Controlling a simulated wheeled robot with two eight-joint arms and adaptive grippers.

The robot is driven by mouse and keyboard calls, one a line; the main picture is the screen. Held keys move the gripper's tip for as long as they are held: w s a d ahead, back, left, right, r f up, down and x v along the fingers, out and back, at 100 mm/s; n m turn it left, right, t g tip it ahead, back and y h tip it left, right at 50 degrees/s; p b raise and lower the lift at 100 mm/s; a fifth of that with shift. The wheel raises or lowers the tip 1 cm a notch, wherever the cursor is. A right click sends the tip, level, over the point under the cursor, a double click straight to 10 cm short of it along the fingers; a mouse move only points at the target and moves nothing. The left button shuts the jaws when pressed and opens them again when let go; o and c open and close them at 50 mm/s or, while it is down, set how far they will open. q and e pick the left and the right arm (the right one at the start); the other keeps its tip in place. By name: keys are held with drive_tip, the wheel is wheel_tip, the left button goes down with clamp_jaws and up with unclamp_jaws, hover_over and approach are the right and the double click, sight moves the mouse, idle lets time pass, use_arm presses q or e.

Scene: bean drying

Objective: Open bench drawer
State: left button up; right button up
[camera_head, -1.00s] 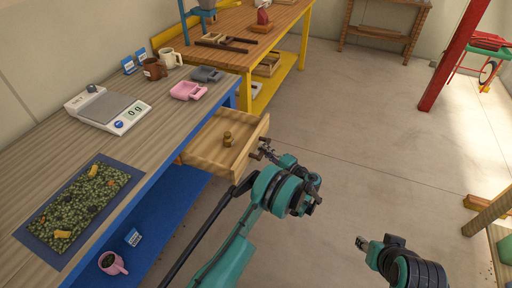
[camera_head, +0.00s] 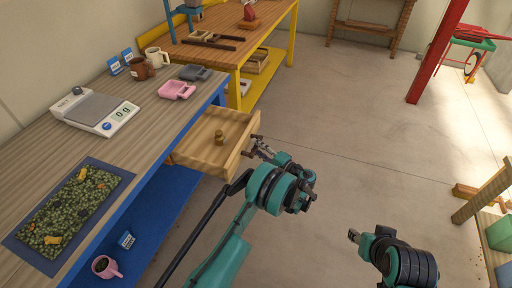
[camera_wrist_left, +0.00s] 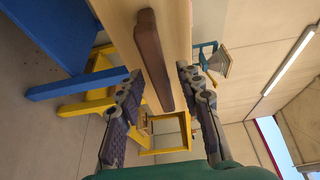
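The wooden bench drawer (camera_head: 205,158) stands pulled out from under the bench top, with a small brass-coloured weight (camera_head: 219,138) inside. Its dark brown bar handle (camera_wrist_left: 154,58) shows in the left wrist view on the pale drawer front (camera_wrist_left: 118,22). My left gripper (camera_head: 260,148) is at the drawer front by the handle. In the left wrist view its fingers (camera_wrist_left: 163,105) are spread, one on each side of the handle, with gaps visible. My right gripper (camera_head: 354,237) hangs over open floor, away from the drawer; its finger opening is too small to judge.
A yellow-legged table (camera_head: 270,38) stands behind. A red post (camera_head: 436,50) rises at right. The middle floor is clear.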

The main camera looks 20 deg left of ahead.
use_arm(q)
drive_tip(key=v, duration=1.1)
drive_tip(key=s+a+r+g+h, duration=0.1)
drive_tip(key=s+a+r+h, duration=0.3)
drive_tip(key=r, duration=0.3)
drive_tip(key=s+a+r+g+h, duration=0.1)
drive_tip(key=s+a+r+h, duration=0.15)
drive_tip(key=a+r, duration=0.4)
drive_tip(key=s+d+n+h, duration=0.1)
drive_tip(key=s+h, duration=0.2)
drive_tip(key=s, duration=0.5)
drive_tip(key=s+d+r+n+h, duration=0.1)
drive_tip(key=s+n+h, duration=0.1)
drive_tip(key=s, duration=0.6)
drive_tip(key=s+d+r+n+t+h, duration=0.1)
drive_tip(key=s+h, duration=0.3)
drive_tip(key=s, duration=0.5)
drive_tip(key=shift+n, duration=0.7)
